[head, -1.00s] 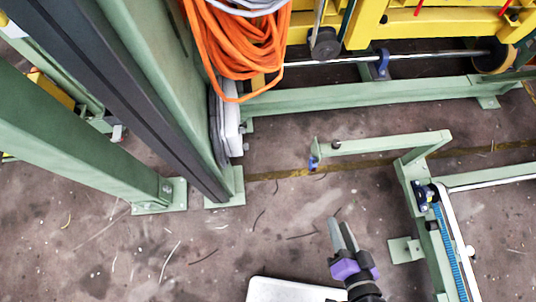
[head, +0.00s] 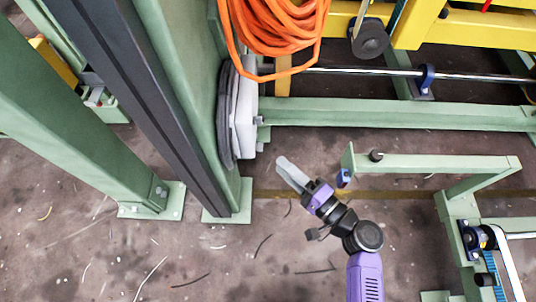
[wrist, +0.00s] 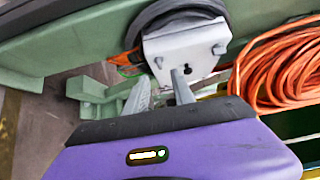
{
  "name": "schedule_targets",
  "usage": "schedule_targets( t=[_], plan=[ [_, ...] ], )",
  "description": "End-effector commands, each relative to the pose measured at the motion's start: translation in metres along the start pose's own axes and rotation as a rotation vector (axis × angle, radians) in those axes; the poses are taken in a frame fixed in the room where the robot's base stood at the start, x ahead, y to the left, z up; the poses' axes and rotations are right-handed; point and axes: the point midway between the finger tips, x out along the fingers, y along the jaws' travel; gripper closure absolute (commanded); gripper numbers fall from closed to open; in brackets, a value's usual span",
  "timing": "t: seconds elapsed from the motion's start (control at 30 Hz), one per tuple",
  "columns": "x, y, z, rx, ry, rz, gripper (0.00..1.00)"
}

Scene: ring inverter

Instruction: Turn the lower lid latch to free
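A pale grey box (head: 245,110) with a dark round back is fixed to the side of the green post. In the wrist view its lid (wrist: 180,50) faces me, with a dark hole near its middle. A small latch tab (wrist: 159,62) sits at the lid's left edge, away from the orange cable; I take it as the lower lid latch. Another tab (wrist: 219,49) sits at the right edge. My gripper (head: 284,163) is below and right of the box. In the wrist view my gripper (wrist: 160,86) is open and empty, its fingers apart in front of the lid; contact cannot be told.
An orange cable coil (head: 275,35) hangs above the box. A green frame arm (head: 430,170) with a small blue part lies just right of my gripper. A green beam (head: 400,113) runs behind. The floor (head: 200,250) at lower left is mostly clear.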

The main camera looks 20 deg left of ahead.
Motion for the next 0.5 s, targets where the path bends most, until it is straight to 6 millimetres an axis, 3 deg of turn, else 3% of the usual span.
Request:
schedule_targets(
  t=[0.3,0.5],
  plan=[
    [0.048,0.001,0.001,-0.002,-0.002,0.001,0.7],
    [0.066,0.001,0.001,-0.003,0.001,0.003,0.7]
  ],
)
